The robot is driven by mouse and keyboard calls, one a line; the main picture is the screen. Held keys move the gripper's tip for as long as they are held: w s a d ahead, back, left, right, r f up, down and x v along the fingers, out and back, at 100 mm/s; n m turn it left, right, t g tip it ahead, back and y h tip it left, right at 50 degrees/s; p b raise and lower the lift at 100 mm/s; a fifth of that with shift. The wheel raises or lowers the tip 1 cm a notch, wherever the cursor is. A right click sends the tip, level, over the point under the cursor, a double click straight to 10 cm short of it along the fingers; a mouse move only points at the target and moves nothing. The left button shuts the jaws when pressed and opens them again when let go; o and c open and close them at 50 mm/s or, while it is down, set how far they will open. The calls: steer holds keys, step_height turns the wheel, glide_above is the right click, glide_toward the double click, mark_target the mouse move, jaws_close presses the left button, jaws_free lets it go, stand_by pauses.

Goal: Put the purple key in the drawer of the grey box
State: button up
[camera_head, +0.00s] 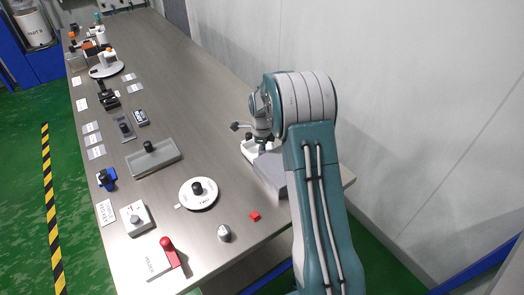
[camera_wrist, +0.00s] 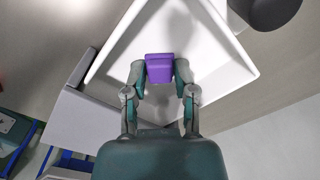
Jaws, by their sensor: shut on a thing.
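The purple key (camera_wrist: 159,68) is a small purple block in the wrist view. My gripper (camera_wrist: 160,76) is shut on it, with one finger on each side. Key and gripper are over a white open tray (camera_wrist: 215,85); I cannot tell whether the key touches its floor. The grey box (camera_head: 270,172) stands beside the tray near the bench's right edge, partly behind my arm in the head view. Its likely grey side also shows at left in the wrist view (camera_wrist: 85,118). I cannot make out its drawer. The key is hidden in the head view.
A dark round thing (camera_wrist: 265,10) is close to the tray. A red cube (camera_head: 255,216), a grey knob (camera_head: 224,233) and a white dial (camera_head: 199,195) sit on the bench to the left. A wall (camera_head: 420,100) runs along the right.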

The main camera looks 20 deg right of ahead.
steer(key=o, duration=0.4)
steer(key=shift+f, duration=0.1)
steer(key=shift+o, duration=0.2)
steer(key=s+a+r+n+t, duration=0.1)
steer(key=s+a+r+n, duration=0.15)
steer(key=r, duration=0.75)
steer(key=s+a+r+n, duration=0.1)
steer(key=s+r+n, duration=0.15)
steer(key=r, duration=0.75)
steer(key=s+a+r+n+t, duration=0.2)
steer(key=s+a+r+n, duration=0.2)
steer(key=s+r+n, duration=0.45)
steer(key=s+a+f+n+t, duration=0.1)
steer(key=s+a+n, duration=0.1)
steer(key=s+n, duration=0.3)
steer(key=s+a+f+n+t, duration=0.1)
steer(key=s+n, duration=0.5)
steer(key=s, duration=0.8)
steer(key=shift+a+f+t, duration=0.3)
steer(key=shift+a+f, duration=0.25)
steer(key=shift+a, duration=0.35)
